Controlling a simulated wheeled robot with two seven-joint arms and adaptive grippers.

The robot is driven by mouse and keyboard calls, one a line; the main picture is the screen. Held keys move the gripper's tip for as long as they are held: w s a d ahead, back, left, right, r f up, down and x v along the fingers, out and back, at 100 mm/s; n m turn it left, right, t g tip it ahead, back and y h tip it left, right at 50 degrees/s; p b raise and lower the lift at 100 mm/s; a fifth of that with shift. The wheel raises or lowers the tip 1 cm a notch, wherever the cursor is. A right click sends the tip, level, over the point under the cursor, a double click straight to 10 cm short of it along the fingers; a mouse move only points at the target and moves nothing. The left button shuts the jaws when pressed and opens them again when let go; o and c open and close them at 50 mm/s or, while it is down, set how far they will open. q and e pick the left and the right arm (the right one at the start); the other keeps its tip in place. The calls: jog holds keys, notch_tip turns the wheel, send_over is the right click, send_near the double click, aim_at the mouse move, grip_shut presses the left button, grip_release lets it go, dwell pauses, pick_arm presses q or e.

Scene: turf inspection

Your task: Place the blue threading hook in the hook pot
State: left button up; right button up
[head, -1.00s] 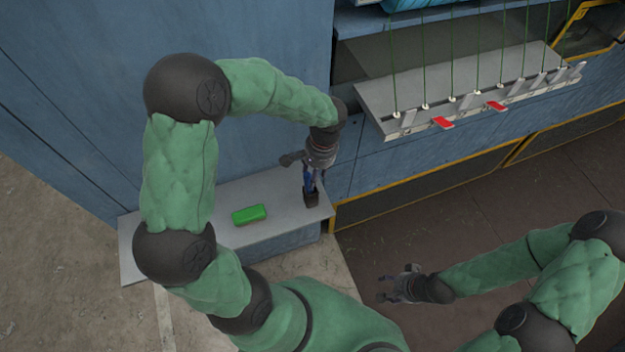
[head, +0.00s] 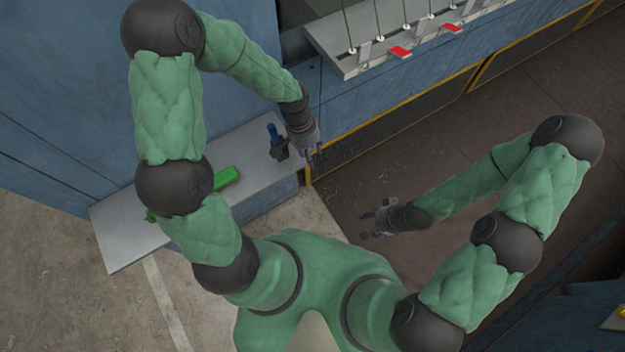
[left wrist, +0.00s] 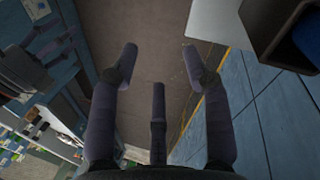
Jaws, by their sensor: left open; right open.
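The blue threading hook (head: 272,131) stands in the dark hook pot (head: 279,151), its blue end sticking up above the rim. The pot stands on the grey shelf near its right end. In the left wrist view the pot (left wrist: 262,28) is at the upper right, with the blue hook (left wrist: 308,38) in its mouth. My left gripper (head: 314,156) is open and empty, just right of the pot and apart from it. In the left wrist view nothing is between its fingers (left wrist: 158,55). My right gripper (head: 366,225) is open and empty over the dark floor.
A green block (head: 226,177) lies on the grey shelf (head: 122,240), partly behind my left arm. A grey rack (head: 347,62) with green cords and red tabs (head: 400,53) is at the top. A blue wall rises behind the shelf. The dark floor right of the shelf is clear.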

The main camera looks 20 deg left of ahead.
pick_arm(q)
jog(key=s+d+f+n+t+h, duration=0.1)
jog(key=s+d+f+n, duration=0.2)
jog(key=s+f, duration=0.7)
notch_tip(320, 180, down, 4)
jog(key=shift+s+d+r+n+t, duration=0.15)
jog(key=shift+s+d+n+t, duration=0.2)
jog(key=shift+d, duration=0.4)
